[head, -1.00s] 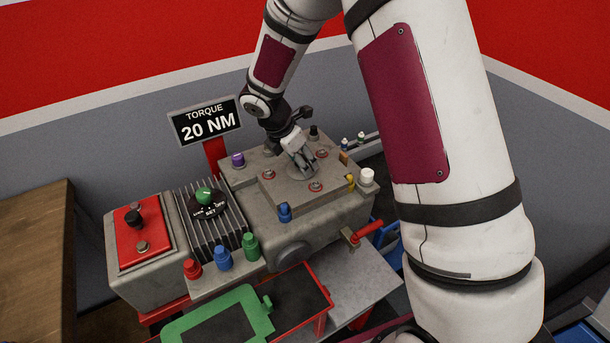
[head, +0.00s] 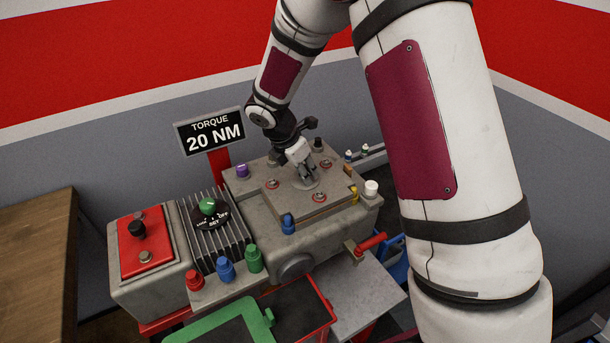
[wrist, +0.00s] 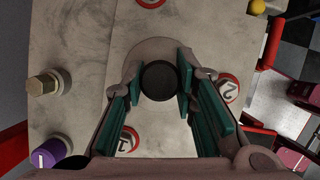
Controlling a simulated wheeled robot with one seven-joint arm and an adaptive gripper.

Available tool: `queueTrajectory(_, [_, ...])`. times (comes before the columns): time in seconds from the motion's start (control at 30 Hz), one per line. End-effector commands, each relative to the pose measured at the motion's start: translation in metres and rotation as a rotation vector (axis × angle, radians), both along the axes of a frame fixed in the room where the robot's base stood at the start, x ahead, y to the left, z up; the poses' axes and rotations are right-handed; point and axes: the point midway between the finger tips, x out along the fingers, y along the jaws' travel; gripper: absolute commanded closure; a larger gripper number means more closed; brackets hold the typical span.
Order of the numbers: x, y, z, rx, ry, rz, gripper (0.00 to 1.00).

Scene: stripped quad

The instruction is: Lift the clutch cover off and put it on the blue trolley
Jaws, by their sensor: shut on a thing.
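The clutch cover (head: 285,200) is a flat grey plate with red-ringed numbered marks, on top of the grey engine block (head: 262,222). My gripper (head: 306,174) points down at its middle. In the wrist view, the teal pads of my gripper (wrist: 160,84) are shut on the cover's dark round knob (wrist: 160,80). The pale cover (wrist: 185,45) spreads out below the fingers. I cannot tell whether it is clear of the block. A blue part shows low behind my arm (head: 395,262); I cannot tell whether it belongs to the blue trolley.
Coloured caps, including a purple one (head: 241,170) and a blue one (head: 288,222), stand around the cover. A torque sign (head: 212,134) rises behind the block. A red-handled lever (head: 370,243) sticks out at the front right. A wooden bench (head: 35,260) is at the left.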

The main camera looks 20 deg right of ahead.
Motion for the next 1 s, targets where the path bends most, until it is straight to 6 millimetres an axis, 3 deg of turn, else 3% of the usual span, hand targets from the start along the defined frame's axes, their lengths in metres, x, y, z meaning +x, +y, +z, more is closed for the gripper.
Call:
queueTrajectory(0.27, [0.002, 0.0, 0.031, 0.0, -0.005, -0.001, 1.0])
queueTrajectory(0.8, [-0.069, 0.094, 0.041, -0.001, -0.001, 0.006, 1.0])
queueTrajectory(1.0, [-0.087, 0.117, 0.044, 0.0, 0.0, 0.003, 1.0])
